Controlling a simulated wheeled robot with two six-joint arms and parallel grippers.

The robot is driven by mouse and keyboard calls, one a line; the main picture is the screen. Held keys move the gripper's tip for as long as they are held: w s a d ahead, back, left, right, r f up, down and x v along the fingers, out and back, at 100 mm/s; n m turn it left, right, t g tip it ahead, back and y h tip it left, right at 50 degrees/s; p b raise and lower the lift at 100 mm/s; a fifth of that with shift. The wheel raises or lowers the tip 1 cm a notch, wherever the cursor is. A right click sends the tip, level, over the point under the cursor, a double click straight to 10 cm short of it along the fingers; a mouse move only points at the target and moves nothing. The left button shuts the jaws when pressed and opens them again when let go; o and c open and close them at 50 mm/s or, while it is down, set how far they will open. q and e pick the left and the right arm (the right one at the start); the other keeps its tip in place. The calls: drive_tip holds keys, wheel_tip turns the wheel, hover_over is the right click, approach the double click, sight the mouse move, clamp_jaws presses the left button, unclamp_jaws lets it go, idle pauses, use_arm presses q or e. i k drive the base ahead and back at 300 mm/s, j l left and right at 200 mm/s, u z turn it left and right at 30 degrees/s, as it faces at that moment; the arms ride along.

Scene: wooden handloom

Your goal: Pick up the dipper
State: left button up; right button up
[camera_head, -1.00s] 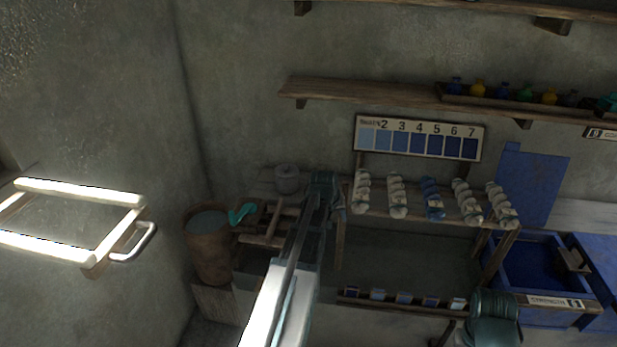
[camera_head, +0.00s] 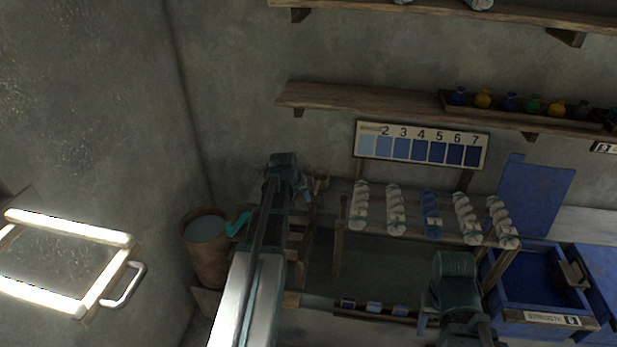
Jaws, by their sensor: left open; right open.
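A turquoise curved piece (camera_head: 238,223) rests at the right rim of the brown bucket (camera_head: 206,252); it may be the dipper, but I cannot tell its full shape. My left gripper (camera_head: 281,172) is open at the end of the long arm, right of the bucket and over the small wooden stand. It is apart from the turquoise piece, and its fingers are hard to make out. My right gripper (camera_head: 452,285) is open, at the lower right in front of the yarn rack, and apart from the bucket. Its fingertips are not clear.
A wooden rack (camera_head: 340,245) holds several yarn skeins, below a numbered blue colour chart (camera_head: 422,146). A blue tray (camera_head: 530,278) stands at the right. A bright framed panel (camera_head: 68,262) juts in at the left. A shelf (camera_head: 360,98) with small bottles is above.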

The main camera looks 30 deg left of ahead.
sight(320, 179)
drive_tip(key=i+j+z, duration=0.1)
drive_tip(key=j, duration=0.2)
drive_tip(key=i+j+z, duration=0.1)
drive_tip(key=j, duration=0.25)
drive_tip(key=i+j+z, duration=0.1)
drive_tip(key=j, duration=0.2)
drive_tip(key=i+j+z, duration=0.1)
drive_tip(key=j, duration=0.25)
drive_tip(key=i, duration=0.05)
